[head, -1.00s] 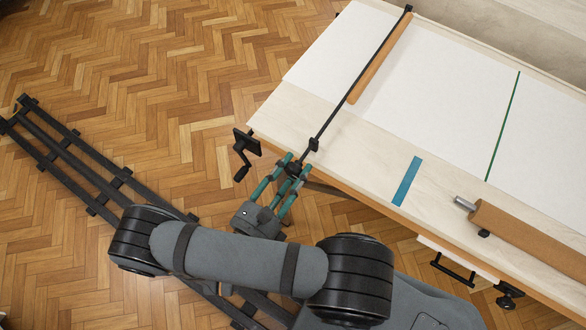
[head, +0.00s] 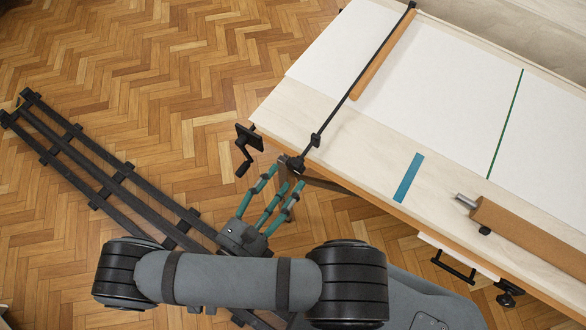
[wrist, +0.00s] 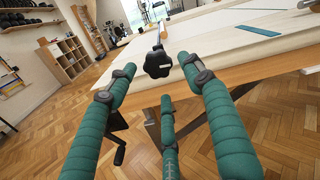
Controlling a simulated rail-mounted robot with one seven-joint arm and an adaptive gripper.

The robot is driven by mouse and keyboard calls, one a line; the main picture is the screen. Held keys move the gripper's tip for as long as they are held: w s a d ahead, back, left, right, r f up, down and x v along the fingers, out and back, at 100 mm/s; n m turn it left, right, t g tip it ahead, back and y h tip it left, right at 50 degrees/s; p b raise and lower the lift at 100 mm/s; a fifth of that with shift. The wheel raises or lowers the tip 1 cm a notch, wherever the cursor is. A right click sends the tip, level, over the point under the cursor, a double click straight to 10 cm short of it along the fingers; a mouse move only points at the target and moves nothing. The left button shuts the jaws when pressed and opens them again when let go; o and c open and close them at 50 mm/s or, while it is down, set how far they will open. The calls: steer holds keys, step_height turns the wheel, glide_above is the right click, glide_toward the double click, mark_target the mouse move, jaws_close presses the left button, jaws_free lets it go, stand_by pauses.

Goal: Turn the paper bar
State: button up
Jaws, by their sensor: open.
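The paper bar is a thin dark rod (head: 346,96) lying across the white paper on the drawing table, with a brown wooden strip (head: 384,56) along its far part. A black lobed knob (head: 294,163) sits at its near end, past the table edge. The knob (wrist: 158,64) faces the wrist camera. My gripper (head: 284,182) has teal fingers and is open and empty, just short of the knob. In the wrist view my gripper (wrist: 160,80) has its fingers spread around the line to the knob, apart from it.
A black crank handle (head: 246,150) hangs at the table's left corner. A teal strip (head: 408,178) lies on the pale table top (head: 345,140). A brown roll (head: 525,230) lies at the right edge, above a black drawer handle (head: 453,267).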

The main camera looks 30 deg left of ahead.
steer(key=s, duration=0.6)
steer(key=shift+s+a, duration=0.15)
steer(key=shift+a, duration=0.2)
steer(key=w+d+f+m+g+h+b, duration=0.2)
steer(key=w+d+f+m+g+b, duration=0.25)
steer(key=f+b, duration=0.55)
steer(key=w+d+f+m+g+h+b, duration=0.2)
steer(key=w+d+f+m+g+b, duration=0.3)
steer(key=f+b, duration=0.6)
steer(key=w+d+f+m+g+h+b, duration=0.15)
steer(key=d+f+m+b, duration=0.25)
steer(key=d+f+b, duration=0.45)
steer(key=s+d+f+m+g+y+b, duration=0.2)
steer(key=f+m+b, duration=0.3)
steer(key=f+b, duration=0.4)
steer(key=s+d+f+m+g+y+b, duration=0.1)
steer(key=d+f+m+y+b, duration=0.2)
steer(key=f+b, duration=0.6)
steer(key=s+d+f+m+g+y+b, duration=0.2)
steer(key=f+m+y+b, duration=0.4)
steer(key=b, duration=1.1)
step_height(320, 180, down, 3)
steer(key=shift+s+d+f+m+g+b, duration=0.2)
steer(key=shift+s+m+g+b, duration=0.15)
steer(key=shift+m, duration=0.5)
